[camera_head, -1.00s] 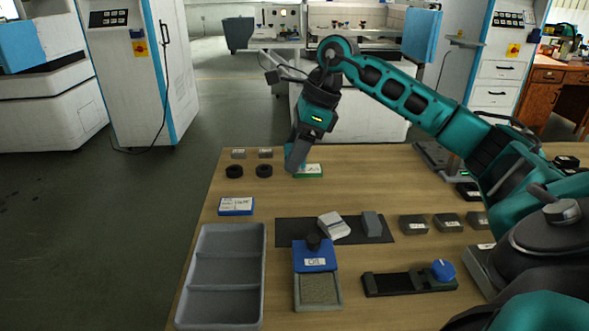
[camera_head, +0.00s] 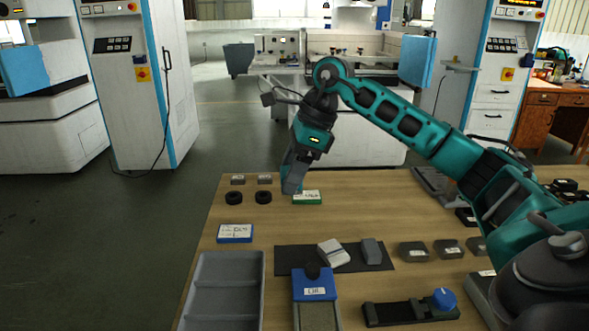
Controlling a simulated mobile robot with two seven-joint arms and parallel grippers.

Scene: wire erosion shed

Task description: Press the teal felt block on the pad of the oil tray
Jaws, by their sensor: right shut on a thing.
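The oil tray (camera_head: 315,290) stands at the front middle of the table, with a blue back part, a dark knob and a label. Its tan pad (camera_head: 318,317) is cut off by the lower picture edge. My right gripper (camera_head: 292,184) is over the far left of the table, behind the tray and pointing down. It is shut on a small teal piece, which I take for the teal felt block; the fingers hide most of it. Nothing is on the visible part of the pad. My left gripper is out of view.
A green labelled plate (camera_head: 307,198) lies beside the right fingertips. Black rings (camera_head: 263,197) lie left of it. A grey bin (camera_head: 225,257) is left of the tray. A dark mat (camera_head: 290,258) behind the tray bears a white block (camera_head: 334,252) and a grey block (camera_head: 371,251).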

